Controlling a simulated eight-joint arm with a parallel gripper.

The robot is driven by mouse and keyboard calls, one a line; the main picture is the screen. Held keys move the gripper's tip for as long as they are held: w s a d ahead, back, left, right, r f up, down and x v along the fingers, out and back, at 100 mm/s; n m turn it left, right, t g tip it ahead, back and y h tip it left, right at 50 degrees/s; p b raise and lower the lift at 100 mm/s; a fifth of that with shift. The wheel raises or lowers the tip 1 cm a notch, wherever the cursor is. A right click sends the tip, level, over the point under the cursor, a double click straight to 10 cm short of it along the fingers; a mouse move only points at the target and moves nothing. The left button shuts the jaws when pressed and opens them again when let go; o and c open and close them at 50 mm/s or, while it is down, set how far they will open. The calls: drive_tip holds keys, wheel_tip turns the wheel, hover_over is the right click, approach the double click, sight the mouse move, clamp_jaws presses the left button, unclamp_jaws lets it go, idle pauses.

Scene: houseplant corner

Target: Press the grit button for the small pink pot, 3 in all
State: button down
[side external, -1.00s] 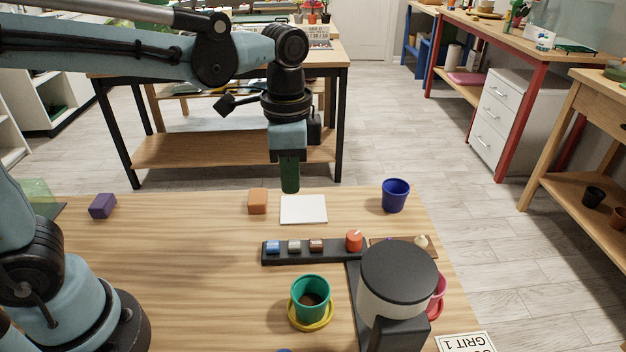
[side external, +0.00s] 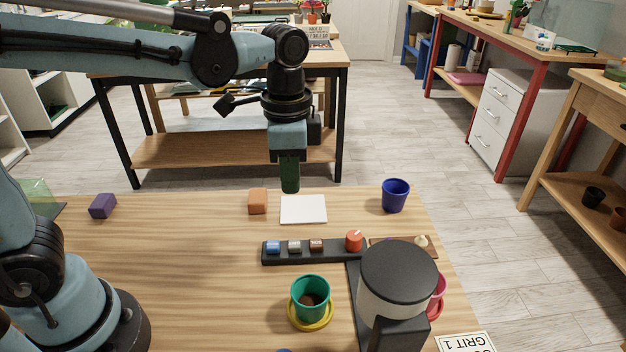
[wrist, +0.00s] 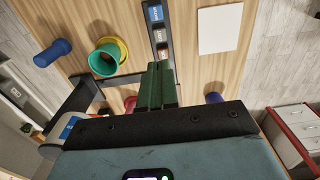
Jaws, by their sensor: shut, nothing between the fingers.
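My gripper (side external: 289,180) is shut and empty, with its green fingers pointing down above the table beyond the button bar (side external: 283,258). The small pink pot (side external: 441,284) stands on a red saucer (side external: 435,309), mostly hidden behind the dispenser (side external: 398,280). In the wrist view the shut fingers (wrist: 161,72) hide part of the bar's end; the blue button (wrist: 155,14) shows.
A green pot (side external: 310,298) with dark fill sits on a yellow saucer (side external: 331,318). A blue pot (side external: 395,195), white square (side external: 303,209), orange block (side external: 257,201) and purple block (side external: 102,206) lie around. A card (side external: 466,343) reads GRIT 1. The table's left middle is clear.

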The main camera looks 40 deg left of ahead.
sight(290, 247)
drive_tip(key=t, duration=0.3)
drive_tip(key=f+m+t+h, duration=0.1)
drive_tip(key=t, duration=0.2)
drive_tip(key=s+f+t, duration=0.1)
drive_tip(key=t, duration=0.2)
drive_tip(key=shift+f+m, duration=0.1)
drive_tip(key=shift+m, duration=0.3)
drive_tip(key=shift+f, duration=4.4)
